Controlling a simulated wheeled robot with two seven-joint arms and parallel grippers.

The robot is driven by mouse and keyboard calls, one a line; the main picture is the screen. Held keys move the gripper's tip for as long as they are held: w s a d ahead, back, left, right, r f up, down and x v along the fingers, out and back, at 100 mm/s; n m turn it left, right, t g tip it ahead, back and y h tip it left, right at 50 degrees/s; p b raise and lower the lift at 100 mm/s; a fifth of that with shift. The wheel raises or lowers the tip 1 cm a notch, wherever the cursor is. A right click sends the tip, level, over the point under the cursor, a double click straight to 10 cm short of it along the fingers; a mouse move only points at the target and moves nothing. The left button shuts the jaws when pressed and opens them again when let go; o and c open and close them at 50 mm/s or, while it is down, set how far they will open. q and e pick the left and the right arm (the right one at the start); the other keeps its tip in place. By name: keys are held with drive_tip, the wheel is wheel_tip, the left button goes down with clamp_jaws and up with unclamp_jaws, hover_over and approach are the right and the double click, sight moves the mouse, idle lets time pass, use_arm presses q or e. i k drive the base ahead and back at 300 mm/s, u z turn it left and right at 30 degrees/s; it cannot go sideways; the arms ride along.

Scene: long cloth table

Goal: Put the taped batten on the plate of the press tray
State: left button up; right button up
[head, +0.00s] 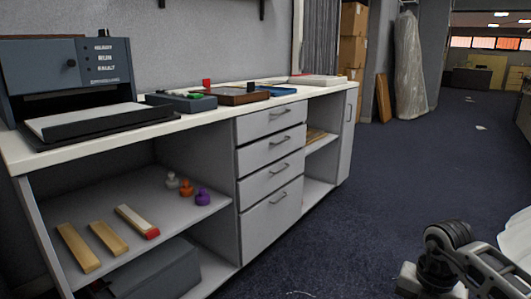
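The taped batten (134,219) is a light wooden strip with a red end. It lies on the open shelf below the counter, to the right of two plain wooden battens (78,247) (108,237). The press (75,66) is a dark grey-blue box at the left end of the counter. Its black tray (95,128) sticks out in front and bears a bare pale plate (84,117). Part of my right arm shows at the bottom right, well away from the shelf. Neither of my grippers can be seen.
Grey, orange and purple knobbed pieces (203,196) stand behind the battens. A dark box (155,270) sits below that shelf. Drawers (271,156) adjoin on the right. The counter also holds a grey-blue case (181,102) and a brown tray (232,96). Open carpet (400,170) lies right.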

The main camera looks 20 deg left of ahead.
sight(98, 114)
drive_tip(key=u, duration=1.95)
